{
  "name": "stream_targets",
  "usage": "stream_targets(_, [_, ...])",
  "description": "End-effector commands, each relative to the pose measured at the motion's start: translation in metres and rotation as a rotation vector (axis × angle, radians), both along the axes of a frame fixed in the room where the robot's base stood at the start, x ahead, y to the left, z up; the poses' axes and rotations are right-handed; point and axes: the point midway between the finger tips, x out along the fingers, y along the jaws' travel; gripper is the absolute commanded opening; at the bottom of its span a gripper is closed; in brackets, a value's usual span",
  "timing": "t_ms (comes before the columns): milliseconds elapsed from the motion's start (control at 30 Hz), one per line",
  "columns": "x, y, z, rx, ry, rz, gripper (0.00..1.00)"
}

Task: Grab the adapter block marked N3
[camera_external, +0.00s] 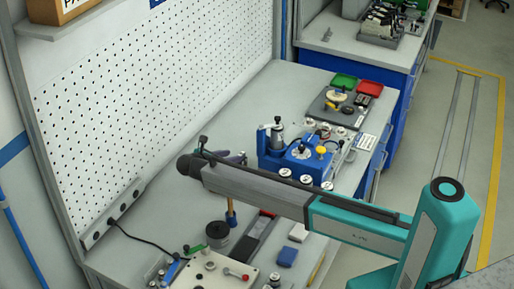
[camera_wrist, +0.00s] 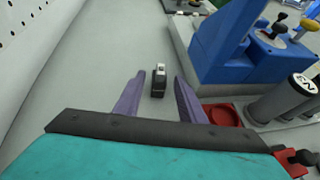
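My gripper (camera_wrist: 160,77) points along the bench with its two purple fingers spread apart. In the wrist view, a small dark block (camera_wrist: 158,84) with a pale top stands between and just beyond the fingertips, apparently untouched. In the external view, several white-capped pieces (camera_external: 306,179) stand beside my arm, and my gripper (camera_external: 236,158) shows only partly behind the arm.
A blue fixture (camera_wrist: 222,45) rises close on the right, with a red round recess (camera_wrist: 222,115) near the right finger. The perforated wall panel (camera_external: 150,90) bounds the left. Bare grey bench (camera_wrist: 110,65) lies left of the fingers. Red and green trays (camera_external: 369,87) sit farther back.

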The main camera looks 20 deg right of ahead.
Motion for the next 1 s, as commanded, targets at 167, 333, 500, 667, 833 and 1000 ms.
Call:
stream_targets(167, [0.002, -0.004, 0.0, 0.0, 0.0, -0.001, 0.37])
stream_targets(333, [0.008, -0.013, -0.003, -0.001, 0.001, 0.0, 0.37])
stream_targets(500, [0.015, -0.024, -0.008, -0.001, 0.001, 0.0, 0.37])
stream_targets(667, [0.022, -0.037, -0.016, -0.001, 0.001, 0.0, 0.37])
stream_targets(833, [0.024, -0.041, -0.02, 0.001, -0.001, 0.004, 0.37])
stream_targets(1000, [0.024, -0.041, -0.021, 0.001, -0.001, 0.004, 0.37])
